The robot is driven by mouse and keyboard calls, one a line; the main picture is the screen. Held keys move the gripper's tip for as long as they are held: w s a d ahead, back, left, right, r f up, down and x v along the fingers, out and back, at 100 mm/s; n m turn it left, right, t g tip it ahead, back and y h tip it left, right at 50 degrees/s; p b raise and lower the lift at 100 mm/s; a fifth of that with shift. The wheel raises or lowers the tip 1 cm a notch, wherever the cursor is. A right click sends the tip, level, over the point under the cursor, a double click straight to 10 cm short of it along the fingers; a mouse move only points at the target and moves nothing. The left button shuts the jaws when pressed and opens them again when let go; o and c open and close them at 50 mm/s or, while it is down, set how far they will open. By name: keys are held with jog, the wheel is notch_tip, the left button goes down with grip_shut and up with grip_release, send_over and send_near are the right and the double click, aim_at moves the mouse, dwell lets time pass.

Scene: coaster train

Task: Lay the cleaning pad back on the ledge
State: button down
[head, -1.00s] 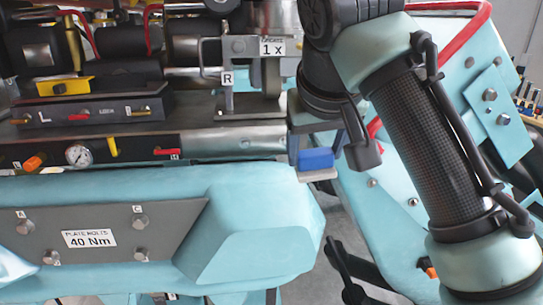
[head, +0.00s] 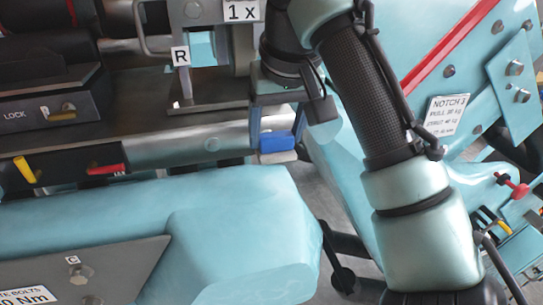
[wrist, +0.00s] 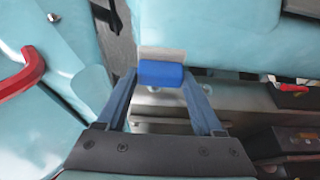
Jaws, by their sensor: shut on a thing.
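The cleaning pad is a small bright blue block (head: 278,142) just right of the middle in the head view. It also shows in the wrist view (wrist: 161,72). My gripper (wrist: 161,82) is shut on it, with a blue-grey finger at each side. A pale grey strip (head: 278,157) shows directly under the pad, and beyond it in the wrist view (wrist: 162,53). I cannot tell whether this strip is the ledge or part of the pad, nor whether the pad rests on anything.
A large rounded teal body (head: 240,225) lies just below and left of the pad. A metal beam (head: 190,145) with a yellow lever (head: 24,170) and a red lever (head: 106,170) runs left of it. A teal panel (head: 480,60) with a notch label stands at right.

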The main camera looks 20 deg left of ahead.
aim_at(278, 152)
jog(key=shift+w+f+p, duration=0.1)
jog(key=shift+f+p, duration=0.6)
jog(key=shift+f, duration=2)
jog(key=shift+a, duration=0.1)
grip_release()
jog(key=shift+r, duration=0.1)
